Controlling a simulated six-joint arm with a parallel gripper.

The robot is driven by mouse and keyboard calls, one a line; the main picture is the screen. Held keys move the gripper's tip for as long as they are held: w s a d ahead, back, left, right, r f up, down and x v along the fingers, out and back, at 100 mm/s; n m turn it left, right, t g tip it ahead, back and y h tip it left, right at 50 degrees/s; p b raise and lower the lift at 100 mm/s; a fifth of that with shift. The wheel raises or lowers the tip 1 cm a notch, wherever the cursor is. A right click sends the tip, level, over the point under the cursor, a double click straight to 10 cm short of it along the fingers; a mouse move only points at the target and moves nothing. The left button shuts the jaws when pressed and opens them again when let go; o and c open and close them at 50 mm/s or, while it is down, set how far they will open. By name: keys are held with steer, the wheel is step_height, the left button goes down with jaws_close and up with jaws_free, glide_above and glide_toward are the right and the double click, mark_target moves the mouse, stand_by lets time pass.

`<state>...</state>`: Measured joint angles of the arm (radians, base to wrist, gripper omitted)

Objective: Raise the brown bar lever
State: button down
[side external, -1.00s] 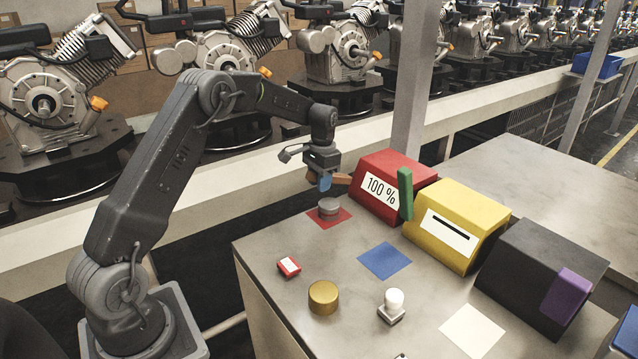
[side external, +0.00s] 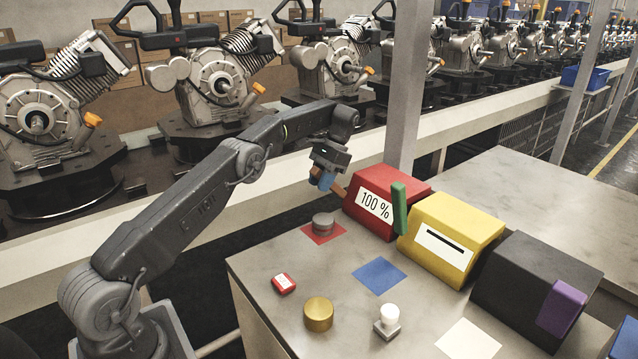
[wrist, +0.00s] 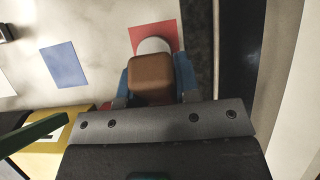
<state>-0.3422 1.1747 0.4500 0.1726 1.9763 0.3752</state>
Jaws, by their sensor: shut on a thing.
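The brown bar lever (side external: 339,191) sticks out from the left side of the red box (side external: 385,200), whose white label reads 100 %. It slants up and left away from the box. My gripper (side external: 325,179) is tilted and shut on the lever's outer end. In the wrist view the brown lever end (wrist: 150,76) sits between my blue fingertips (wrist: 155,80). My gripper hides part of the lever in the side view.
A grey round knob (side external: 323,222) on a red square stands below my gripper. A green lever (side external: 399,208) stands between the red box and the yellow box (side external: 450,237). A metal post (side external: 408,85) rises behind. The conveyor with engines runs behind the table.

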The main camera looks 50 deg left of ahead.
steer(key=shift+w, duration=0.1)
steer(key=c, duration=0.8)
jaws_free()
steer(key=shift+c, duration=0.2)
